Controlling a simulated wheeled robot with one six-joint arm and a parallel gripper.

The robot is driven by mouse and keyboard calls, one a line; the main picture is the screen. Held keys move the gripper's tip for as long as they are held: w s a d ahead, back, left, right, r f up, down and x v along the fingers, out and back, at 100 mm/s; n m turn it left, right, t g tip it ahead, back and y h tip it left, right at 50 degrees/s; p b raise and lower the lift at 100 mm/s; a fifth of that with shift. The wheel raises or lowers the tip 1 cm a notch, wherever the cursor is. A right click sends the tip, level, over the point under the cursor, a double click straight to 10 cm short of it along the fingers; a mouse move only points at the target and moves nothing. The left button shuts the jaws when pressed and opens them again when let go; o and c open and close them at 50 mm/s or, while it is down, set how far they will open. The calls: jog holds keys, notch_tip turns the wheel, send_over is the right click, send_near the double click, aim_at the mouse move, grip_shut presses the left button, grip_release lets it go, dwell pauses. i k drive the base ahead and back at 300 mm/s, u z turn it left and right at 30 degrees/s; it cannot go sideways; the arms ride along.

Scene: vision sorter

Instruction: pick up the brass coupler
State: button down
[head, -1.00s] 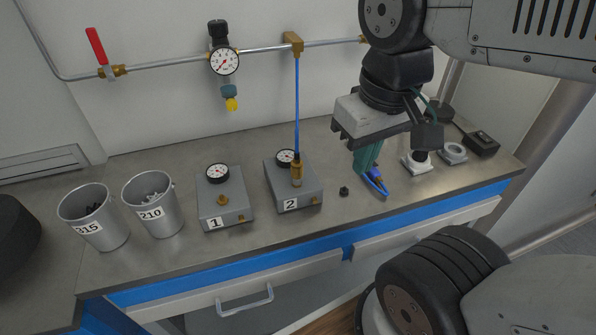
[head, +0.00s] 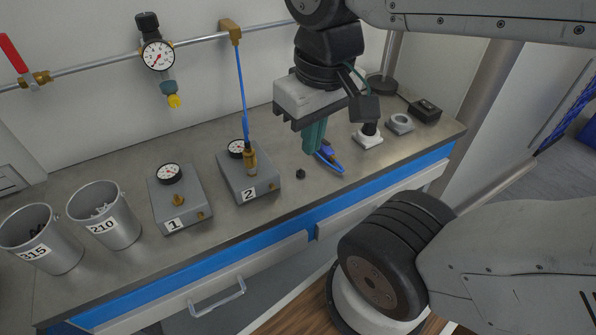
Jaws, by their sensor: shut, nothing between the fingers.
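The brass coupler (head: 251,163) is at the lower end of a blue hose (head: 242,100) and stands upright on top of the grey box marked 2 (head: 260,188). My gripper (head: 313,138), with green fingers, points down over the bench to the right of box 2, apart from the coupler. Its fingers are together with nothing visible between them. A blue-handled tool (head: 331,160) lies on the bench just beside or behind the fingertips, partly hidden by them.
Box 1 (head: 183,208) has a gauge and a bare brass fitting. Two metal buckets, 315 (head: 45,250) and 210 (head: 115,225), stand at left. A small black piece (head: 300,174) lies right of box 2. A wall pipe (head: 100,63) and gauge (head: 158,56) are behind.

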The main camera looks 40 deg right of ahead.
aim_at(251, 161)
jog(key=z, duration=0.55)
jog(key=k, duration=1.3)
jog(key=u, duration=0.25)
jog(key=i, duration=0.75)
jog(key=u, duration=0.95)
jog(key=i, duration=0.35)
jog(key=u, duration=0.05)
